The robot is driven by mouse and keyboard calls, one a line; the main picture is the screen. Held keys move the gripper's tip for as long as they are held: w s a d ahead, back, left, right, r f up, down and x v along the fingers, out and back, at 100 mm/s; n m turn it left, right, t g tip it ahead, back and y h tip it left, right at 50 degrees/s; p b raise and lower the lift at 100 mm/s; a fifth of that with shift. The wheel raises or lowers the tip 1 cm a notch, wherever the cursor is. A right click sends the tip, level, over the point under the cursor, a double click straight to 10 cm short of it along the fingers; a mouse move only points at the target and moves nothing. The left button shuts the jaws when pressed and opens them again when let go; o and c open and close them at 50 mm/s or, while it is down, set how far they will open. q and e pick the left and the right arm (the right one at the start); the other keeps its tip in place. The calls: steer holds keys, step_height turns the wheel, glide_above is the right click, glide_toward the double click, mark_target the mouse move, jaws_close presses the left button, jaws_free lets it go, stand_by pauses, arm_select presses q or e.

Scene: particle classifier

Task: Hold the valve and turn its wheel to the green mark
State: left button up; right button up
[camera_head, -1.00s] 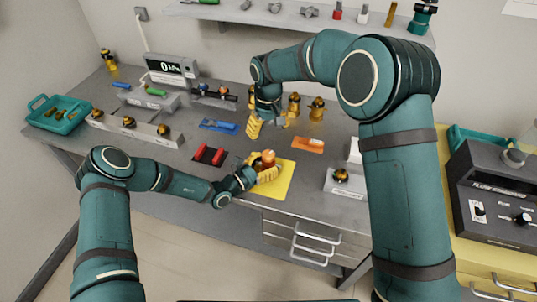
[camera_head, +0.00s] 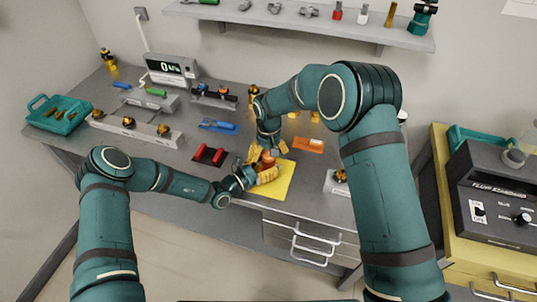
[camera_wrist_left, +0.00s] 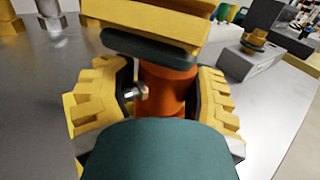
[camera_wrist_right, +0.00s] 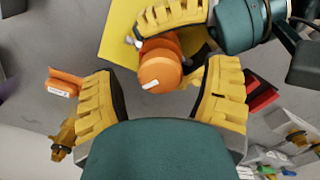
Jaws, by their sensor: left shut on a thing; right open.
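The valve (camera_head: 267,161), with an orange-red body, is over the yellow mat (camera_head: 284,182) in the head view. My left gripper (camera_head: 262,177) is shut on its body; the left wrist view shows the orange body (camera_wrist_left: 168,90) between the yellow fingers. My right gripper (camera_head: 268,152) is open just above the valve. In the right wrist view the round orange wheel (camera_wrist_right: 160,70), with a white mark on its top, lies between and beyond the open fingers, apart from both. I cannot make out a green mark.
An orange tray (camera_head: 309,145) lies right of the mat, a red-and-black holder (camera_head: 209,155) left, and a blue tray (camera_head: 218,126) behind. A grey rack (camera_head: 135,129) with several valves stands at left. A shelf (camera_head: 300,22) runs above the back of the bench.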

steer(key=shift+f, duration=0.4)
steer(key=c, duration=1.2)
steer(key=shift+n, duration=0.4)
steer(key=shift+c, duration=0.2)
steer(key=shift+n, duration=3)
